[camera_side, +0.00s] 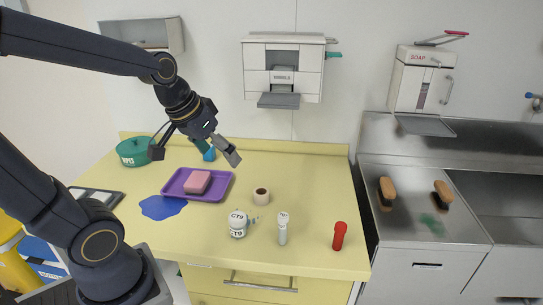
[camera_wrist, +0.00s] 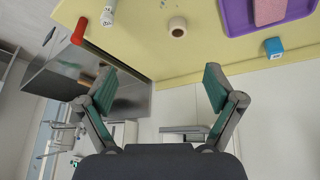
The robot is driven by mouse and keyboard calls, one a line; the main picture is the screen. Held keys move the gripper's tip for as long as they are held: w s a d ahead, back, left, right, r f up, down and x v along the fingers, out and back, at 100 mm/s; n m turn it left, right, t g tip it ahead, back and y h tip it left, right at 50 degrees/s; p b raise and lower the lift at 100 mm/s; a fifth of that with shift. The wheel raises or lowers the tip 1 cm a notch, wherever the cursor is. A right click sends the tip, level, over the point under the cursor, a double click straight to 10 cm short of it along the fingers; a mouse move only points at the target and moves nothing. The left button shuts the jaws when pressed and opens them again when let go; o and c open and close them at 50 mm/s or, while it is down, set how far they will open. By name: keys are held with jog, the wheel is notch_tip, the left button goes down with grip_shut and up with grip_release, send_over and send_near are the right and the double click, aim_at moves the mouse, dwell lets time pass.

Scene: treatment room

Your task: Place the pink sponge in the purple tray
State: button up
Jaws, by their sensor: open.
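The pink sponge (camera_side: 197,182) lies inside the purple tray (camera_side: 224,188) on the yellow counter, toward its left side. In the wrist view, the sponge (camera_wrist: 269,10) and the tray (camera_wrist: 236,22) show at the top right, cut off by the picture edge. My gripper (camera_side: 196,155) is above and behind the tray, tilted, with its fingers spread wide. In the wrist view, my gripper (camera_wrist: 159,88) is open with nothing between its fingers. It is apart from the sponge.
A tape roll (camera_side: 261,196), a white CT9 container (camera_side: 238,224), a white-capped tube (camera_side: 283,228) and a red-capped tube (camera_side: 339,235) stand right of the tray. A teal pot (camera_side: 133,152), blue box (camera_wrist: 273,47) and blue patch (camera_side: 161,207) are also near. A sink (camera_side: 500,210) is right.

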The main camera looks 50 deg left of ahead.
jog(key=s+d+r+m, duration=0.2)
jog(key=s+d, duration=0.4)
jog(key=shift+s+d+m+h, duration=0.2)
jog(key=shift+d+m+h, duration=0.1)
jog(key=shift+m, duration=0.1)
